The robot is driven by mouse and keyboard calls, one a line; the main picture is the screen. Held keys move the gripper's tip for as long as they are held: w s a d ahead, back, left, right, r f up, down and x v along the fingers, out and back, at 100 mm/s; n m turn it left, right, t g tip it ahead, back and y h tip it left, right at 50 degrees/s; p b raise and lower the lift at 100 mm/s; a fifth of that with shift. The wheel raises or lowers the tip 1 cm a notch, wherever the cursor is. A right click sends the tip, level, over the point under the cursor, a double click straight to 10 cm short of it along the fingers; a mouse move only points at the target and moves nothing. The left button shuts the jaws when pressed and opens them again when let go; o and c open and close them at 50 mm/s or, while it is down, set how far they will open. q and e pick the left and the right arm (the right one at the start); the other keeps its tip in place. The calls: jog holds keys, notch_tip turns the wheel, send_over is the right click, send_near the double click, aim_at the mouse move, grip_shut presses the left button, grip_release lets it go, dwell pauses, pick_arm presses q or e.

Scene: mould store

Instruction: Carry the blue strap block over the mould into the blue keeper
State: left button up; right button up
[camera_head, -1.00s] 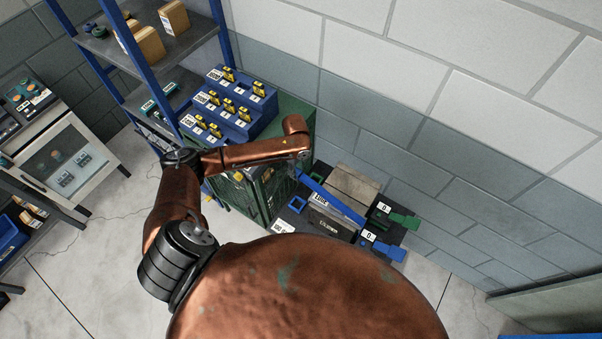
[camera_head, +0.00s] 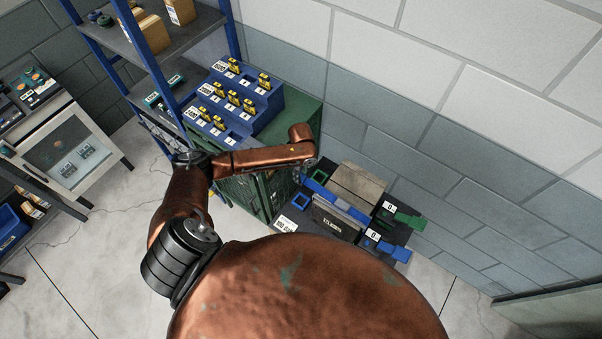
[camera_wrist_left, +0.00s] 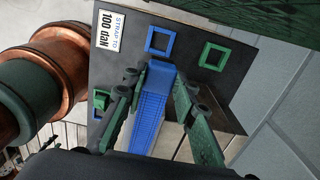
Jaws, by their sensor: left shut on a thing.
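My left gripper (camera_wrist_left: 160,76), with green fingers, is shut on the blue strap block (camera_wrist_left: 161,68). The ribbed blue strap (camera_wrist_left: 149,122) trails back from it between the fingers. In the wrist view the block's front end is just short of the square blue keeper (camera_wrist_left: 161,40), which looks empty. The keeper also shows in the head view (camera_head: 303,201). The mould (camera_head: 357,187) stands on the dark base beside the keeper, and the blue strap (camera_head: 345,203) runs over it. In the head view the fingers are mostly hidden near my wrist. My right gripper is out of view.
A green keeper (camera_wrist_left: 214,56) is beside the blue one. A green strap part (camera_head: 404,218) lies at the mould's far right. A green cabinet (camera_head: 296,118) with a blue stepped rack (camera_head: 262,115) stands close behind my arm, and the block wall is at right.

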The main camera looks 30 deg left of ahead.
pick_arm(q)
jog(key=shift+f+b, duration=1.4)
jog(key=shift+f, duration=1.6)
notch_tip(320, 180, down, 11)
jog(key=b, duration=0.6)
jog(key=shift+r, duration=0.1)
jog(key=shift+d, duration=0.1)
jog(key=shift+b, duration=0.4)
